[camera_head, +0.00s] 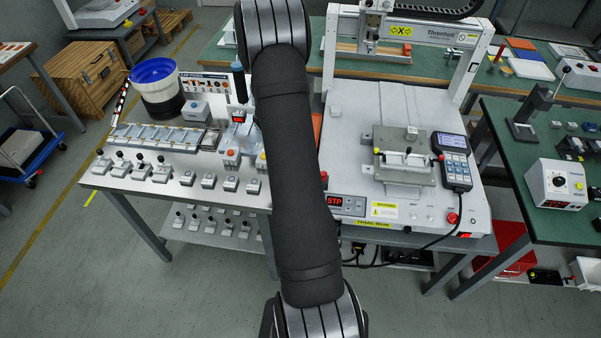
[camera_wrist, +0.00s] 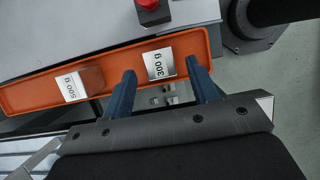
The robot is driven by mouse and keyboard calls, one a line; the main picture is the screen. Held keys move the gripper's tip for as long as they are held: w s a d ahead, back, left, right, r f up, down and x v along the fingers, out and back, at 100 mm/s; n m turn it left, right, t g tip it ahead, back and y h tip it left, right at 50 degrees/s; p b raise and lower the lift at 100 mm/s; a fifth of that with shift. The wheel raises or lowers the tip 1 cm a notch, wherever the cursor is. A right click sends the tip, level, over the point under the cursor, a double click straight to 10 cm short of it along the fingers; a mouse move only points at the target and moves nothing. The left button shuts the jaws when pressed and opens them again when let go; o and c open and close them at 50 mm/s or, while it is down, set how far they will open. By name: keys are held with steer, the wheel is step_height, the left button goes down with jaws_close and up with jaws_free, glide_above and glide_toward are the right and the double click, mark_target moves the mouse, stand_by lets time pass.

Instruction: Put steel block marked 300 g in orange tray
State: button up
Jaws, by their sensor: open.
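In the wrist view, the steel block marked 300 g (camera_wrist: 159,64) is at the right part of the long orange tray (camera_wrist: 108,62). It looks to be lying inside the tray, with its white label facing me. My gripper (camera_wrist: 161,71) is open, its two blue fingers apart on either side of this block. I cannot tell whether either finger touches it. A second block marked 500 g (camera_wrist: 84,84) is in the left part of the tray. In the head view my arm covers my gripper and both blocks; only an orange sliver of the tray (camera_head: 317,126) shows.
A red button (camera_wrist: 150,8) sits on a grey housing just beyond the tray. In the head view, the screwdriver gantry (camera_head: 405,40) stands over a white machine base (camera_head: 350,115) right of my arm. A bench with switches and a blue-rimmed bowl (camera_head: 155,80) lies left.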

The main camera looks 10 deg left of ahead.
steer(key=v, duration=1)
steer(key=shift+f, duration=0.1)
steer(key=x, duration=1.2)
steer(key=shift+d, duration=0.1)
steer(key=shift+r, duration=1.9)
steer(key=shift+f, duration=0.1)
